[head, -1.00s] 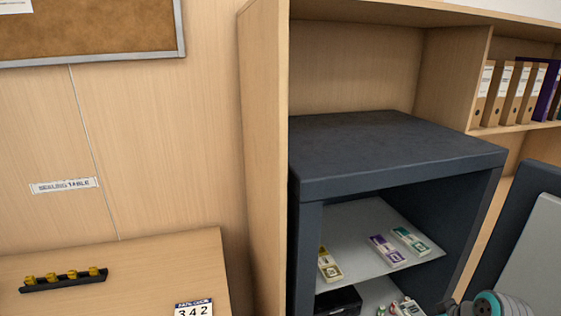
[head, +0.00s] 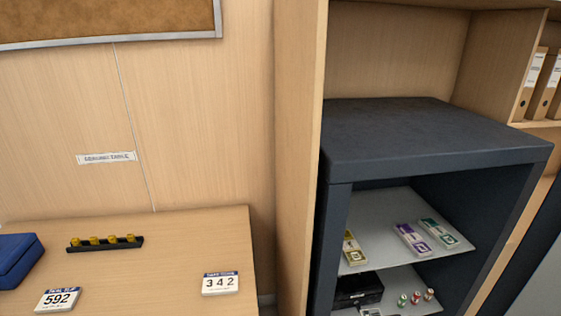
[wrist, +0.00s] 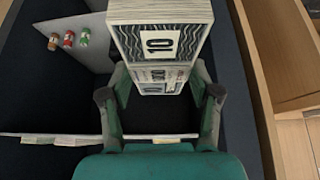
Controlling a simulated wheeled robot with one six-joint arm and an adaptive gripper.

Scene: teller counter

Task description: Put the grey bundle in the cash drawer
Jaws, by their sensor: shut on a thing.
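In the wrist view my gripper (wrist: 160,92) is shut on the grey bundle (wrist: 158,42), a pale block of notes with a dark wavy-patterned face and the number 10. The bundle stands out between the two fingers; its lower part is partly hidden by them. My gripper is not in the head view. No cash drawer can be made out in either view.
A dark open safe (head: 430,135) holds yellow, purple (head: 412,239) and green bundles on its upper shelf, with a black box (head: 357,290) and coin rolls (head: 416,297) below. At left, a table (head: 150,270) bears a blue case (head: 15,258), a black rack (head: 105,243) and number cards.

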